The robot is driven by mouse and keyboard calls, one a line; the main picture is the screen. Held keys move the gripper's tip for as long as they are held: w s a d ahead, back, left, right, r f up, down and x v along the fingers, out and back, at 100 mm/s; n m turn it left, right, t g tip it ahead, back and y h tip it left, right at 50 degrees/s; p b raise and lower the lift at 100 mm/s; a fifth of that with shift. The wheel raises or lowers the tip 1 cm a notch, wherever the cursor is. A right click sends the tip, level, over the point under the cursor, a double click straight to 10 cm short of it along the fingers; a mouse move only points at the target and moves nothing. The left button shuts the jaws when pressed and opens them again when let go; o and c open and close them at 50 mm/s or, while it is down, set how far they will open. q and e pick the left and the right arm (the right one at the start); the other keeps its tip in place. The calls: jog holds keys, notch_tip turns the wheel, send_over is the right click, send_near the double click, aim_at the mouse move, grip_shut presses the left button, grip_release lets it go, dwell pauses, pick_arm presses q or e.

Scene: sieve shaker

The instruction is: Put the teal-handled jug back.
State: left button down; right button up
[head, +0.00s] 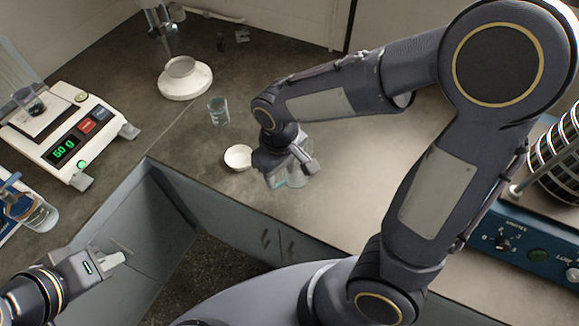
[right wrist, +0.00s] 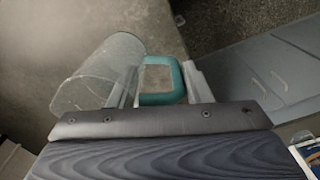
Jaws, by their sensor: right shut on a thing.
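The jug (head: 299,176) is clear glass with a teal handle. In the head view it is over the counter near its front edge, partly hidden by my right gripper (head: 290,163). In the right wrist view the glass body (right wrist: 100,75) lies left of the fingers. The teal handle (right wrist: 183,82) is between the two fingers of my right gripper (right wrist: 163,88), which is shut on it. I cannot tell whether the jug touches the counter. My left gripper (head: 117,259) is low at the left, away from the jug; its finger gap is unclear.
A white bowl (head: 238,157) and a small glass beaker (head: 218,111) stand close left of the jug. A scale (head: 62,135) reading 50 g and another glass vessel (head: 40,216) are at the left. A white round stand (head: 184,82) is behind. A blue control panel (head: 520,241) is at the right.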

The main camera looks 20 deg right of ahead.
jog(key=shift+w+d+f+p, duration=0.15)
jog(key=shift+w+d+f, duration=0.45)
jog(key=shift+w+f, duration=0.75)
jog(key=shift+w+d+f+p, duration=0.2)
jog(key=shift+w+d+f, duration=0.45)
jog(key=shift+f, duration=1.25)
jog(key=shift+w+d+f+p, duration=0.15)
jog(key=shift+w+d+f, duration=0.35)
jog(key=shift+w+f, duration=0.9)
jog(key=shift+s+f, duration=0.3)
jog(key=shift+f, duration=0.1)
jog(key=o, duration=1.3)
jog(key=shift+o, duration=0.2)
jog(key=shift+r, duration=0.6)
notch_tip(320, 180, up, 10)
jog(key=r, duration=0.1)
jog(key=s+d+r+m+t+y, duration=0.1)
jog(key=s+d+r+m+t, duration=0.1)
jog(key=s, duration=0.7)
jog(key=s+d+r+m+t+y, duration=0.2)
jog(key=s+r+m+t, duration=0.1)
jog(key=s+r, duration=0.3)
jog(key=s+m, duration=0.1)
jog(key=s, duration=0.1)
jog(key=shift+s+d+y, duration=0.15)
jog(key=shift+s+y, duration=0.15)
jog(key=shift+s, duration=0.1)
